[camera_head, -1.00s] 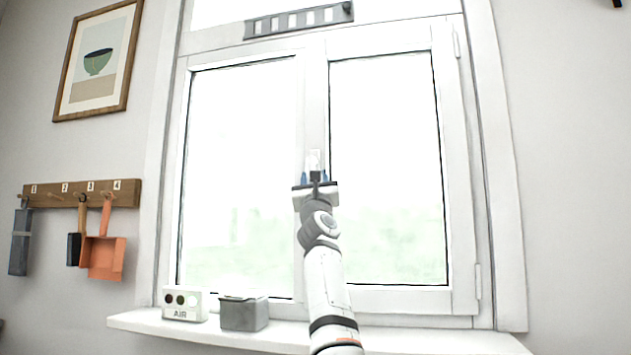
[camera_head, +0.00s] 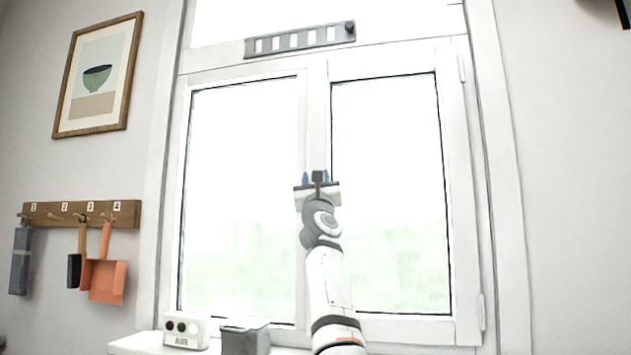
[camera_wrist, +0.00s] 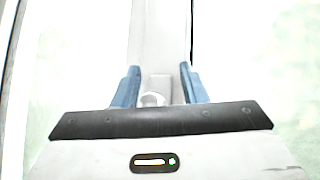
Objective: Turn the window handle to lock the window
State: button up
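The white two-pane window (camera_head: 313,110) is closed, with its frames flush in the head view. My gripper (camera_head: 318,180) is in front of the middle post, its two blue fingers apart. In the wrist view my gripper (camera_wrist: 160,84) is open, and the pale window handle (camera_wrist: 157,86) with its rounded end shows between the fingers, in front of the post. I see gaps on both sides of the handle, wider on the right. In the head view my gripper and wrist hide the handle, so its angle is unclear.
A grey slotted vent (camera_head: 300,39) is above the panes. On the sill (camera_head: 138,343) stand a white air monitor (camera_head: 185,330) and a grey box (camera_head: 245,341). A hook rail (camera_head: 80,214) with hanging tools and a framed picture (camera_head: 98,75) are on the left wall.

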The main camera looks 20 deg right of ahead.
jog(key=b+v, duration=0.9)
jog(key=b, duration=0.3)
jog(key=shift+w+a+f, duration=0.2)
jog(key=shift+w, duration=0.05)
dwell(0.4)
jog(key=shift+r, duration=0.1)
jog(key=shift+c, duration=0.5)
